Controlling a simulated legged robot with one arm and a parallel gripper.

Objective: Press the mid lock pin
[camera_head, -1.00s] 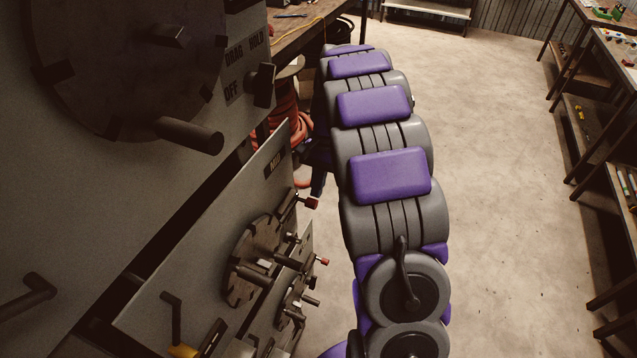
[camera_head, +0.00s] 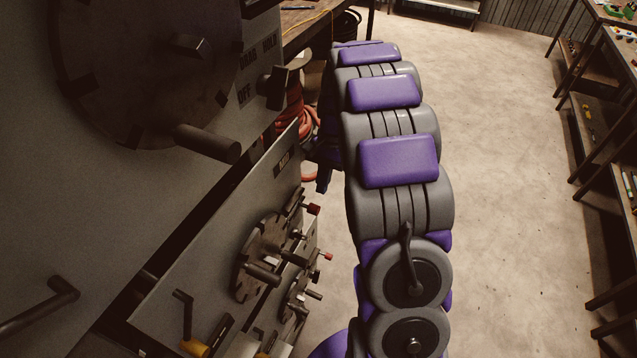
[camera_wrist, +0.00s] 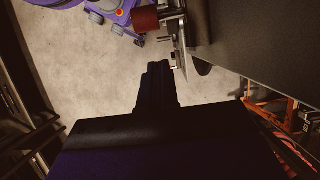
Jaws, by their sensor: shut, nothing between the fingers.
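The panel marked MID (camera_head: 240,225) stands at the lower left in the head view, with a notched disc (camera_head: 262,255) on it. A red-tipped pin (camera_head: 313,209) sticks out to the right near the top of that disc; I take it for the mid lock pin. In the wrist view a large red cylinder end (camera_wrist: 146,18), likely this pin's tip, shows at the top. My gripper (camera_wrist: 158,68) is shut and empty, pointing up the picture below the red end and apart from it. In the head view my arm hides most of the gripper.
A second red-tipped pin (camera_head: 327,256) sits on a lower panel. Above MID is a larger disc (camera_head: 140,70) with a thick handle (camera_head: 208,143) and a dark switch knob (camera_head: 272,88). A workbench (camera_head: 310,25) stands behind. Open floor (camera_head: 510,180) lies to the right.

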